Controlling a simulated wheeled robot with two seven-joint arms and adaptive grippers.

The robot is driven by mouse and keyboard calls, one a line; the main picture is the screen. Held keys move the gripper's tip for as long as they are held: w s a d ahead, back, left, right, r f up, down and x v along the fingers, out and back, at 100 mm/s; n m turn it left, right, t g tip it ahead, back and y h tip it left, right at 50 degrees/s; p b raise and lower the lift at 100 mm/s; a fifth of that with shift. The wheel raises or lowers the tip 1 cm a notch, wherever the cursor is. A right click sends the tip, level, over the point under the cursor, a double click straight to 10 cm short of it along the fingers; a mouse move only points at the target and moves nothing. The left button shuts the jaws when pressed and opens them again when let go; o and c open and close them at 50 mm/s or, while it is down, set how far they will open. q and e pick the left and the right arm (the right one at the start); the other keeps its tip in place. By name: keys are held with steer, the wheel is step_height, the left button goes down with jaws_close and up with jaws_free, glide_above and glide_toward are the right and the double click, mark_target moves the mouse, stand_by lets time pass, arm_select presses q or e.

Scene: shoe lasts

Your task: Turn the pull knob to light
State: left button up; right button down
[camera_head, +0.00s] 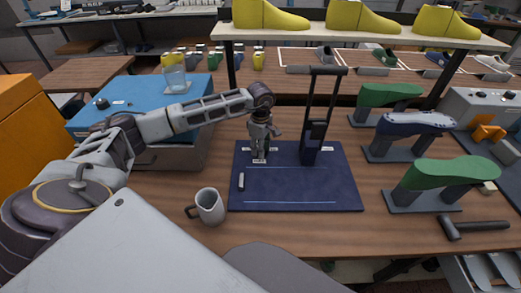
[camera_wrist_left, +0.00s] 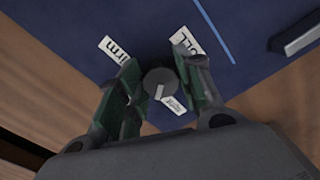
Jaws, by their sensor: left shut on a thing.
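The pull knob (camera_wrist_left: 157,76) is a dark round knob with a white pointer mark, low on the dark blue mat (camera_head: 300,190). Its pointer faces down the left wrist view towards a small white label (camera_wrist_left: 173,104), whose text is too small to read. A label reading "firm" (camera_wrist_left: 114,49) lies at upper left, and another ending in "LL" (camera_wrist_left: 187,42) at upper right. My left gripper (camera_wrist_left: 160,84) is shut on the knob, one finger on each side. In the head view the left gripper (camera_head: 260,143) points down at the mat and hides the knob. My right gripper is not in view.
A dark upright frame (camera_head: 312,140) stands on the mat beside the gripper. A grey mug (camera_head: 210,207) is in front at left. Shoe lasts on stands (camera_head: 415,123) and a hammer (camera_head: 470,226) are at right. A blue-topped box (camera_head: 135,100) lies under my left arm.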

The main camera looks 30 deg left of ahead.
arm_select(q)
steer(key=shift+w+n, duration=0.1)
steer(key=shift+n, duration=0.7)
steer(key=n+b, duration=0.1)
steer(key=n, duration=0.1)
steer(key=shift+a+n, duration=0.1)
steer(key=shift+n, duration=0.3)
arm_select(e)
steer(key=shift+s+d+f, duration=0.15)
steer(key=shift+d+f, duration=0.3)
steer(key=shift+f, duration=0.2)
arm_select(q)
steer(key=shift+r+n, duration=0.1)
steer(key=shift+n, duration=0.2)
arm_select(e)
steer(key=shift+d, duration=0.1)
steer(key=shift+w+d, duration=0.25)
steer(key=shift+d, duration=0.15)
